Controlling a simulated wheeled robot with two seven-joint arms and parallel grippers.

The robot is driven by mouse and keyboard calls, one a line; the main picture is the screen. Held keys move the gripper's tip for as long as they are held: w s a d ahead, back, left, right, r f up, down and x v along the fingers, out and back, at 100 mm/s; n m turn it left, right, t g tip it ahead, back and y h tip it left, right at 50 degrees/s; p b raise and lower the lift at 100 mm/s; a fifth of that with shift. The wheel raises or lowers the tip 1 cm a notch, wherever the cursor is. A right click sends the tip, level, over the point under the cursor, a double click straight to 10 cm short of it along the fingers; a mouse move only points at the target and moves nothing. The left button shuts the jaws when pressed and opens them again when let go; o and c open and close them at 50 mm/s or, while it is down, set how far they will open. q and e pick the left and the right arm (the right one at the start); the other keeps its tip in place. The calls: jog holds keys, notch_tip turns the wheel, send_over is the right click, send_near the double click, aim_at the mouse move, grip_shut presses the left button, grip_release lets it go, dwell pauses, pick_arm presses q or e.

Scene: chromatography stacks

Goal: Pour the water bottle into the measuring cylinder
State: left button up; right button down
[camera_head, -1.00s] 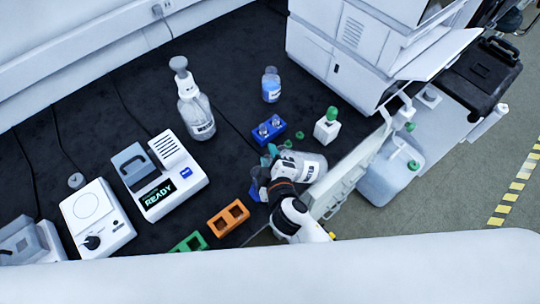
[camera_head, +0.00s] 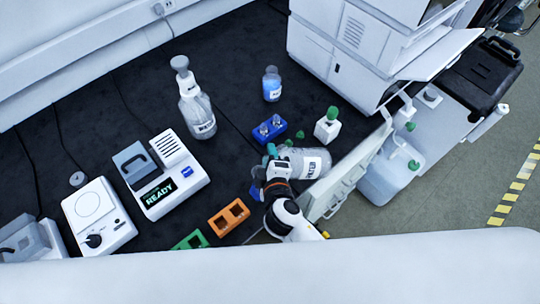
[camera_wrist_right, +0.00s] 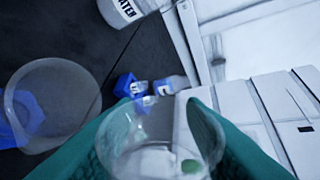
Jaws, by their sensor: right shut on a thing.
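My right gripper (camera_head: 271,157) is shut on a clear bottle (camera_head: 306,163) with a white label. The bottle lies tilted well over, its labelled body to the right. In the right wrist view the teal fingers (camera_wrist_right: 160,125) flank clear glass, and a green cap shows through it. The measuring cylinder is mostly hidden behind my gripper in the head view; part of its blue base (camera_head: 254,191) shows. In the right wrist view its clear round mouth (camera_wrist_right: 52,100) is left of the held bottle. I cannot tell whether liquid is flowing. My left gripper is not in view.
A blue rack (camera_head: 269,130) with two vials, a small blue-topped bottle (camera_head: 271,86) and a green-capped bottle (camera_head: 327,126) stand nearby. An orange rack (camera_head: 229,217) lies at lower left. A white machine (camera_head: 350,55) bounds the right.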

jog(key=shift+r, duration=0.15)
jog(key=shift+n, duration=0.3)
jog(key=shift+h, duration=0.3)
jog(key=shift+a, duration=0.15)
jog(key=shift+n, duration=0.5)
dwell(0.6)
